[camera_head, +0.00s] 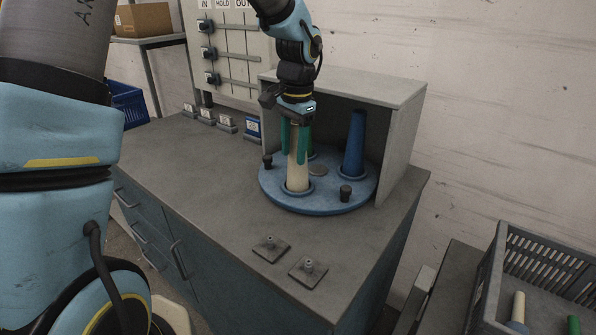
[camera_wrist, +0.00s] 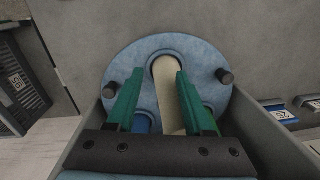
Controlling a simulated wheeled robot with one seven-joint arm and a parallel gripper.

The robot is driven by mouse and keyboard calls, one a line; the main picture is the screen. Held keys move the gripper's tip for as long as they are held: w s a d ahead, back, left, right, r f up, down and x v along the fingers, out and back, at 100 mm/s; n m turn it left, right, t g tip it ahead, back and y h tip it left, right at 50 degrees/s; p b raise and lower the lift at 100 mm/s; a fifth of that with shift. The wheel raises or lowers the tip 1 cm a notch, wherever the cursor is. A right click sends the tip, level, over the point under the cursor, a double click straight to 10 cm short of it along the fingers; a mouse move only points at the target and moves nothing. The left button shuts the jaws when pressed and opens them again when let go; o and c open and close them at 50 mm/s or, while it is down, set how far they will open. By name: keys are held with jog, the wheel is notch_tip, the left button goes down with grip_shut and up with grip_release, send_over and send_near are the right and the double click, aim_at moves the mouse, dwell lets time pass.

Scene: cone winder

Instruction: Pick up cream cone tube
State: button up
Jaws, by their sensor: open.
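The cream cone tube (camera_head: 298,172) stands upright in a socket at the front of the blue round turntable (camera_head: 330,206). My gripper (camera_head: 294,158) is open, pointing down, with its green fingers on either side of the tube's upper part. In the wrist view the tube (camera_wrist: 168,88) runs between the open fingers of my gripper (camera_wrist: 152,90); I cannot tell whether either finger touches it. A blue cone tube (camera_head: 355,145) stands at the turntable's right rear. A green tube behind my gripper is mostly hidden.
A grey open-fronted housing (camera_head: 401,150) surrounds the turntable's rear and right. Dark knobs (camera_head: 345,193) stand on its rim. Two square plates with pegs (camera_head: 308,271) sit on the grey bench (camera_head: 205,180). A grey crate (camera_head: 540,262) holding tubes is at lower right.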

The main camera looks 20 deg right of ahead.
aim_at(296, 124)
jog(key=shift+o, duration=1.4)
jog(key=w+r+n+b, duration=0.1)
jog(key=d+r+n, duration=0.1)
jog(key=r+n, duration=0.1)
jog(key=w+d+r+n+b, duration=0.1)
jog(key=n, duration=0.1)
jog(key=shift+w+r+b, duration=0.25)
jog(key=shift+w+b, duration=0.05)
jog(key=shift+o, duration=1.2)
jog(key=r+n, duration=0.1)
jog(key=r, duration=0.1)
jog(key=r+n+b, duration=0.1)
jog(key=r+n, duration=0.1)
jog(key=d+r+n+b, duration=0.1)
jog(key=r+n, duration=0.1)
jog(key=r, duration=0.1)
jog(key=shift+w+g+h, duration=0.15)
jog(key=shift+g+h, duration=0.15)
jog(key=shift+n, duration=0.3)
notch_tip(296, 124, down, 5)
jog(key=shift+f+p, duration=0.15)
jog(key=shift+p, duration=0.15)
jog(key=shift+w+a+f+p, duration=0.15)
jog(key=shift+f+p, duration=0.3)
jog(key=shift+f, duration=0.85)
jog(key=shift+w+a+f+p, duration=0.15)
jog(key=shift+f+p, duration=0.25)
jog(key=shift+f, duration=0.9)
